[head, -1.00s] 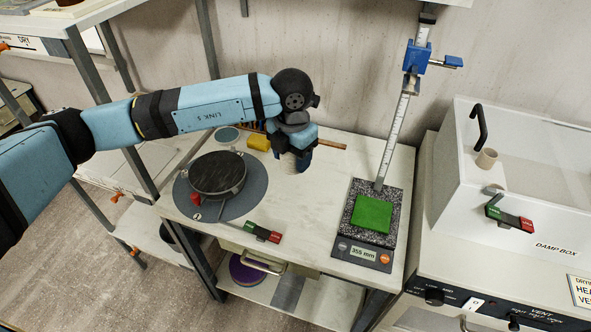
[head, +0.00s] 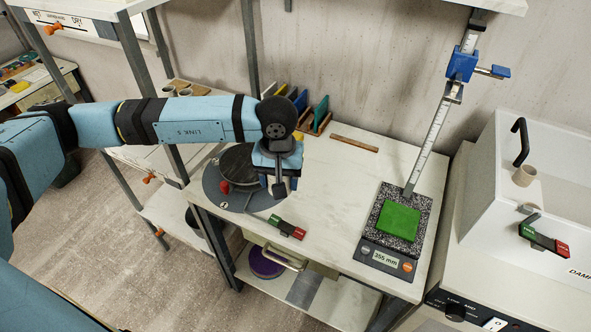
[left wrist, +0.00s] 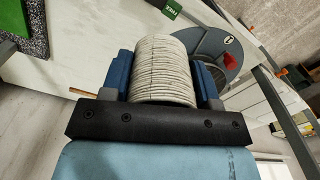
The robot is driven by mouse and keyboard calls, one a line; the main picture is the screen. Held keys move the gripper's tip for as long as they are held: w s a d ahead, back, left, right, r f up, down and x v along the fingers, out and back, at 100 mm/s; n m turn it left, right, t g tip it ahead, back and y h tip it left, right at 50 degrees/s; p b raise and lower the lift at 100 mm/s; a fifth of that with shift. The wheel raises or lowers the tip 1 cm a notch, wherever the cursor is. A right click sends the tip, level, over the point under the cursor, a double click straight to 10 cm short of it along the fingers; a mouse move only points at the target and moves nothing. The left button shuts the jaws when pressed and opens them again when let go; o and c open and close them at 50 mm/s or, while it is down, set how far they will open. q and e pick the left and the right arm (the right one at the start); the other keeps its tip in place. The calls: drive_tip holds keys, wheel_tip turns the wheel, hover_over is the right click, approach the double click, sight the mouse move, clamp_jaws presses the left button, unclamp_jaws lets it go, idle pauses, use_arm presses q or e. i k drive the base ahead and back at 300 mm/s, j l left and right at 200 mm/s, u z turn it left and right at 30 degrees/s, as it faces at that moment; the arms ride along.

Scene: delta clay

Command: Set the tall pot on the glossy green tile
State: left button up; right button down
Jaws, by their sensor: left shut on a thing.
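The pot (left wrist: 165,72) is a pale grey, finely ribbed cylinder, seen in the left wrist view between the blue fingers of my left gripper (left wrist: 163,82). The gripper is shut on it. In the head view my left gripper (head: 279,188) hangs over the front right part of the turntable, and the pot is almost wholly hidden there. The glossy green tile (head: 398,221) lies bare on a speckled plate (head: 418,201) to the right, well apart from the gripper. The tile's corner also shows in the left wrist view (left wrist: 33,14). My right gripper is not in view.
A tilted measuring post with a blue slider (head: 461,66) rises behind the tile. A display (head: 385,259) reads about 355 mm. A green and red switch (head: 287,228) sits at the front edge. The benchtop (head: 340,185) between turntable and plate is mostly clear. A white damp box (head: 500,205) stands right.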

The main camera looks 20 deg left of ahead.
sight(399, 219)
drive_tip(key=z, duration=0.85)
drive_tip(key=j+z, duration=0.15)
drive_tip(key=j, duration=0.3)
drive_tip(key=k+j+z, duration=0.2)
drive_tip(key=j, duration=0.2)
drive_tip(key=i, duration=0.1)
